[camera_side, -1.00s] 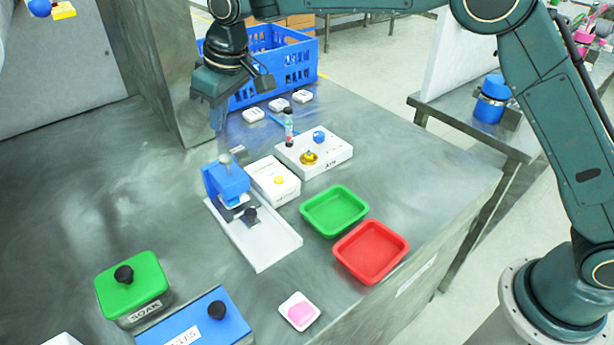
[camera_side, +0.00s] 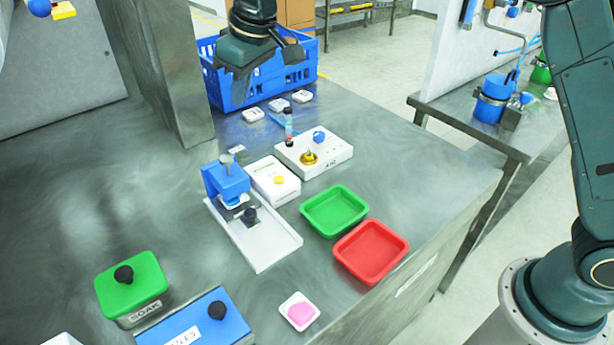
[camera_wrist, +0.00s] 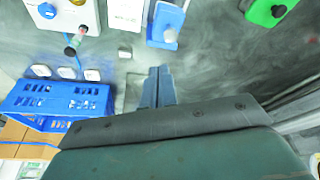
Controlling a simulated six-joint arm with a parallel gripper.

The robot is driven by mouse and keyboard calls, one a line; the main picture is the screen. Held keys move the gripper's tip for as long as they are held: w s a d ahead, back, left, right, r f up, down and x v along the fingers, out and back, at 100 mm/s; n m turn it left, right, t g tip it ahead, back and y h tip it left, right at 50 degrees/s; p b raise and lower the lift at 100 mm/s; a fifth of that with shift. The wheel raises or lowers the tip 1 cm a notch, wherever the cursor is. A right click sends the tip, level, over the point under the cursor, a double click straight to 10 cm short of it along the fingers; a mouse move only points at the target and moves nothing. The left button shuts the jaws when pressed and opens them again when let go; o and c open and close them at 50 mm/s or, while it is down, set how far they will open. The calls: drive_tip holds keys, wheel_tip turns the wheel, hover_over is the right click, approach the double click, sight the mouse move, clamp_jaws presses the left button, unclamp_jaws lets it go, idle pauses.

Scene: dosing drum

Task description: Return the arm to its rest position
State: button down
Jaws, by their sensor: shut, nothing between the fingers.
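My gripper shows in the wrist view (camera_wrist: 158,88) with its two fingers together and nothing between them. In the side view my dark green wrist (camera_side: 250,40) is high at the top, in front of the blue crate (camera_side: 290,75). The fingers are hard to make out there against the crate and the metal post. The gripper is above the bench and touches nothing that I can see.
The bench holds a blue press on a white base (camera_side: 265,240), a white box (camera_side: 272,180), a white device (camera_side: 335,155), a green tray (camera_side: 334,211), a red tray (camera_side: 371,252), a green lidded box (camera_side: 133,285) and a blue lidded box (camera_side: 190,325). A metal post (camera_side: 170,80) stands left of the crate.

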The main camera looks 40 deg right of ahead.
drive_tip(key=s+d+r+m, duration=0.1)
drive_tip(key=s+d+r, duration=0.2)
drive_tip(key=s+d, duration=0.25)
drive_tip(key=s+d+r+m+t, duration=0.1)
drive_tip(key=s+d+r, duration=0.1)
drive_tip(key=s+d, duration=0.35)
drive_tip(key=s+d+r+m, duration=0.1)
drive_tip(key=s+d+r, duration=0.2)
drive_tip(key=s+d, duration=0.25)
drive_tip(key=s+d+f+m, duration=0.1)
drive_tip(key=s+d+f, duration=0.2)
drive_tip(key=s, duration=0.7)
drive_tip(key=s+d+f+m+t+h, duration=0.1)
drive_tip(key=s+d+f, duration=0.2)
drive_tip(key=s, duration=0.6)
drive_tip(key=shift+s+d+f+h, duration=0.25)
drive_tip(key=shift+s+f+h, duration=0.1)
drive_tip(key=shift+f, duration=0.3)
